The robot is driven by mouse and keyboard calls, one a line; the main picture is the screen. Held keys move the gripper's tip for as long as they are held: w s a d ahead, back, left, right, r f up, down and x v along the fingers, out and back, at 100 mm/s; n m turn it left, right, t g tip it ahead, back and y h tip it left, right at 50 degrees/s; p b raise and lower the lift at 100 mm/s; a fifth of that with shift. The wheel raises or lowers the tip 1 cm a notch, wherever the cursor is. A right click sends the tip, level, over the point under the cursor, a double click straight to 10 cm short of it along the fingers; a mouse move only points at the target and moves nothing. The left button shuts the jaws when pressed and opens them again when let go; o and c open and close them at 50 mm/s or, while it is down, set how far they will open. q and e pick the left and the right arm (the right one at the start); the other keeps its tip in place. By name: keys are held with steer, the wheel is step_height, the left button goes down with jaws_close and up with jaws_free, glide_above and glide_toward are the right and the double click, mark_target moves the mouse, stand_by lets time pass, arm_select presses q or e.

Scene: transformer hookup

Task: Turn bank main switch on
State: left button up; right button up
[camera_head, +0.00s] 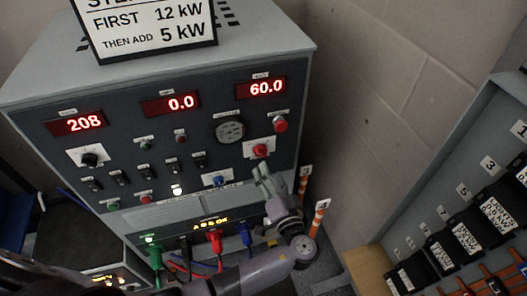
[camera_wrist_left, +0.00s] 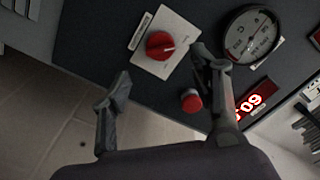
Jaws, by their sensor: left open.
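A red rotary knob on a white plate (camera_head: 260,150) sits at the lower right of the grey control cabinet's dark panel (camera_head: 210,155); its label is too small to read. It also shows in the left wrist view (camera_wrist_left: 160,45), its pointer mark toward the right. My left gripper (camera_head: 263,180) is open and empty just below the knob in the head view. In the left wrist view my left gripper (camera_wrist_left: 158,75) has its fingers spread, with the knob beyond the gap, apart from both. My right gripper is not seen.
A red round button (camera_head: 280,124) and a gauge (camera_head: 230,131) are close to the knob. Red displays read 208, 0.0 and 60.0. Coloured plugs (camera_head: 214,238) stick out below. Orange-striped posts (camera_head: 317,216) stand right of the cabinet, and a rack of labelled black boxes (camera_head: 467,240) is at far right.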

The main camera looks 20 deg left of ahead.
mark_target(262, 155)
arm_select(q)
steer(key=p+x, duration=0.1)
steer(key=x, duration=0.5)
steer(key=shift+w+a+r, duration=0.1)
steer(key=shift+w+a, duration=0.05)
steer(key=shift+a, duration=0.05)
steer(key=shift+w+a+p, duration=0.35)
steer(key=shift+w+a, duration=0.05)
steer(key=shift+w, duration=0.2)
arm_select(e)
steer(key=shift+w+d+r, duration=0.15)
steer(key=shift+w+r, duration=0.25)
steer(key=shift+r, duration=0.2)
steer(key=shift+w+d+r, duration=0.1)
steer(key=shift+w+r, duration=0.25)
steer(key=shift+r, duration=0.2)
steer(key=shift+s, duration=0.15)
arm_select(q)
steer(key=c, duration=1.2)
